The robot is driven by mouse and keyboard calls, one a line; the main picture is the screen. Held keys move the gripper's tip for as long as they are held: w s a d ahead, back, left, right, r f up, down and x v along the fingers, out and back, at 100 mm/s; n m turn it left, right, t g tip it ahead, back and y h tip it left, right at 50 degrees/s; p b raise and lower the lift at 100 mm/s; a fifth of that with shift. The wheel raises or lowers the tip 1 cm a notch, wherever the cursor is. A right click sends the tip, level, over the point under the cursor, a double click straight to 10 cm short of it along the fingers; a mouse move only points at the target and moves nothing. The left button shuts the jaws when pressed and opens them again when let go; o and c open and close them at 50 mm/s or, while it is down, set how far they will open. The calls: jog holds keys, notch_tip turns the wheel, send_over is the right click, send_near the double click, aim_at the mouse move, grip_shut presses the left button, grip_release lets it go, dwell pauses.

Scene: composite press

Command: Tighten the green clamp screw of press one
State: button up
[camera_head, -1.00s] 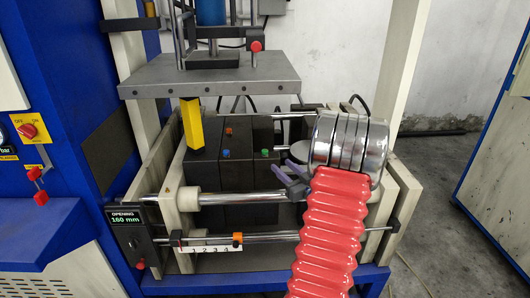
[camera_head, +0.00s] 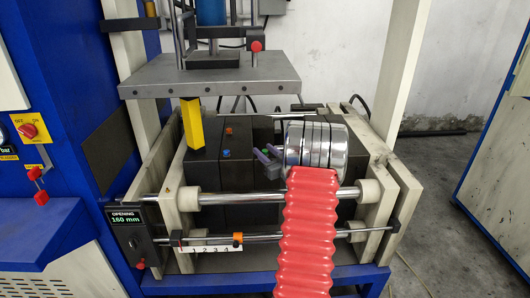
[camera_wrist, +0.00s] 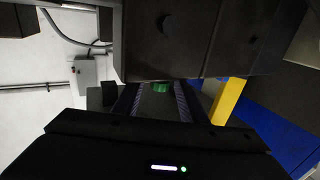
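The green clamp screw (camera_wrist: 161,87) shows in the wrist view as a small green knob on a dark block, straight ahead between my fingertips. In the head view my fingers cover the place where it sits. My gripper (camera_head: 268,156) has two thin purple-grey fingers, and it also shows in the wrist view (camera_wrist: 156,92). The fingers stand apart, one on each side of the green screw. I cannot tell whether they touch it. The dark block (camera_head: 238,178) sits inside the press frame. A blue screw (camera_head: 226,154) and an orange screw (camera_head: 228,131) are to the left.
A yellow post (camera_head: 192,125) stands left of the blocks, under a grey plate (camera_head: 210,78). Steel rods (camera_head: 240,199) cross the front. A display (camera_head: 126,218) reads 160 mm beside a numbered scale (camera_head: 212,249). My red-sleeved arm covers the front right.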

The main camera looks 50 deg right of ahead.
jog(key=shift+w, duration=0.1)
jog(key=shift+c, duration=0.2)
grip_shut()
jog(key=shift+m+g+h, duration=0.5)
jog(key=shift+m+h, duration=0.2)
jog(key=shift+h, duration=0.3)
jog(key=shift+m+g+h, duration=2.2)
jog(key=shift+m+h, duration=0.1)
jog(key=shift+h, duration=0.5)
jog(key=shift+m+g+h, duration=0.8)
jog(key=shift+m+g, duration=0.3)
jog(key=shift+g, duration=0.45)
jog(key=shift+m+g+h, duration=0.8)
jog(key=shift+m+g, duration=0.3)
jog(key=shift+g, duration=0.75)
jog(key=shift+o, duration=0.2)
grip_release()
